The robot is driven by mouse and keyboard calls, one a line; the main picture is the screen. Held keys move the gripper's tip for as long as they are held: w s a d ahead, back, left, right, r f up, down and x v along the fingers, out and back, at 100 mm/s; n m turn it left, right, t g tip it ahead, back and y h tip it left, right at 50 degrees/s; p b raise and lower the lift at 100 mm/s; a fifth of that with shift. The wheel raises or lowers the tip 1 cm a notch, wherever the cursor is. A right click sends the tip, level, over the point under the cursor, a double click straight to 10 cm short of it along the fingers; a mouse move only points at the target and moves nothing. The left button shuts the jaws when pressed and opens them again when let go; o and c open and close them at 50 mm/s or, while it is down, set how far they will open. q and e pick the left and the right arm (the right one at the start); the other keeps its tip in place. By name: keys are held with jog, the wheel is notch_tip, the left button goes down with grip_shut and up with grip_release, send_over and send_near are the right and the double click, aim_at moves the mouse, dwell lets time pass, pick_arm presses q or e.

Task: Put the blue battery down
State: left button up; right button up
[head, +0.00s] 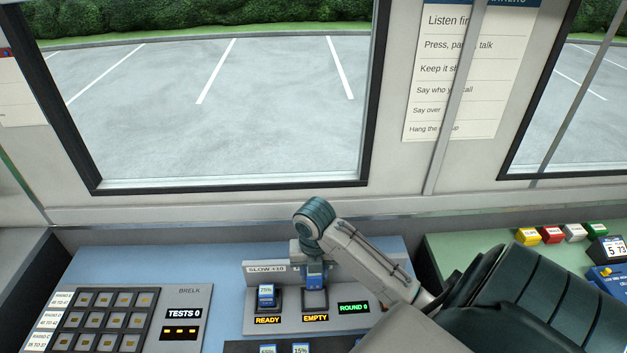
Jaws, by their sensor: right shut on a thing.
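My right gripper (313,258) reaches in from the right, points down and is shut on a blue battery (315,277). The held battery is upright at the right bay of the grey charger (286,325), above the sign that reads EMPTY. I cannot tell whether its bottom touches the bay. Another blue battery (266,295) stands in the left bay, above the sign READY. The gripper hides the top of the held battery and part of the label behind it. My left gripper is not in view.
A dark rack (250,347) with more batteries, cut by the lower edge, lies in front of the charger. A key panel (187,300) stands to the left. Several coloured blocks (552,235) and a small display (607,248) sit on the green counter at right. A window wall closes the back.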

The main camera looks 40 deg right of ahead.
notch_tip(320, 180, down, 3)
jog(key=shift+s+a+r+p, duration=0.1)
jog(key=shift+r+p, duration=0.05)
jog(key=shift+p, duration=0.45)
notch_tip(320, 180, down, 4)
jog(key=shift+f+p, duration=0.25)
jog(key=shift+p, duration=0.3)
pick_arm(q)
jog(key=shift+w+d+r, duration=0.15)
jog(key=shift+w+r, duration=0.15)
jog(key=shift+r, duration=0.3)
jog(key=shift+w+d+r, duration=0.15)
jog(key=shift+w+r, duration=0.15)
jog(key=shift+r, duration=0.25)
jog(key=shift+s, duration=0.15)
pick_arm(e)
jog(key=shift+f, duration=0.2)
jog(key=o, duration=1.1)
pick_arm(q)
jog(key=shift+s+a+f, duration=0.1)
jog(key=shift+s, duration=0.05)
pick_arm(e)
jog(key=shift+r, duration=0.1)
